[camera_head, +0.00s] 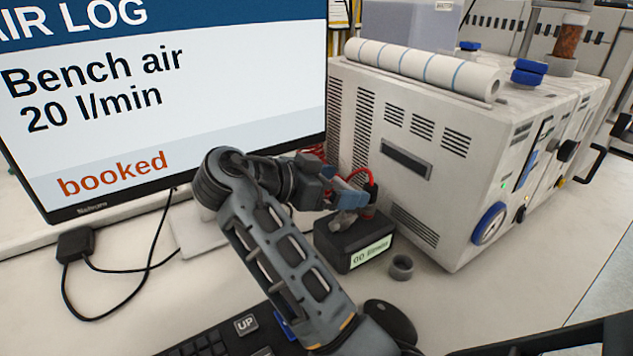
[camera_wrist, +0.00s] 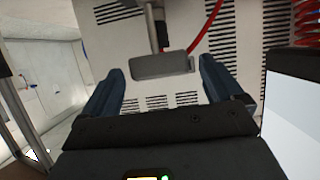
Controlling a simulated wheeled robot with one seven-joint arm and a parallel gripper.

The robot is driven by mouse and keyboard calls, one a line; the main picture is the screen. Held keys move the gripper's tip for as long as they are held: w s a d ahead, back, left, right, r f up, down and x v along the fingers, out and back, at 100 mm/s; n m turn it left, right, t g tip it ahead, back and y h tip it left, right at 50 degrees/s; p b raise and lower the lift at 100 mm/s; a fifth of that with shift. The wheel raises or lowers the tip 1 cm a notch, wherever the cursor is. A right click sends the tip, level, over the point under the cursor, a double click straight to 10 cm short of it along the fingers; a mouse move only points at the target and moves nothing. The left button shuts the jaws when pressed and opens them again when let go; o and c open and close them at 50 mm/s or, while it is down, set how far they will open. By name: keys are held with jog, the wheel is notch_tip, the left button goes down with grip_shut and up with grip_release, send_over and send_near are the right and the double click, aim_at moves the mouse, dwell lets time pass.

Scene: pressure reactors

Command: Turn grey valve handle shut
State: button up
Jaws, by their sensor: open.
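The grey valve handle (camera_head: 343,222) sits on top of a small black box (camera_head: 352,244) with a lit display, beside the white machine. In the wrist view, a flat grey handle (camera_wrist: 160,66) lies between my two blue fingers, with a gap on each side. A grey stem (camera_wrist: 153,25) adjoins it. My gripper (camera_head: 350,188) is open just above and around the handle; it also shows in the wrist view (camera_wrist: 163,72). In the head view the fingers partly hide the handle. The number on the box's display is too small to read surely.
A red hose (camera_head: 371,185) rises close beside my fingers. A vented white machine (camera_head: 430,135) stands right behind the box. A monitor (camera_head: 150,95) reading "Bench air 20 l/min, booked" stands at left. A small grey ring (camera_head: 401,267), mouse (camera_head: 390,318) and keyboard (camera_head: 225,335) lie in front.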

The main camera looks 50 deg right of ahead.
jog(key=v, duration=0.6)
dwell(0.8)
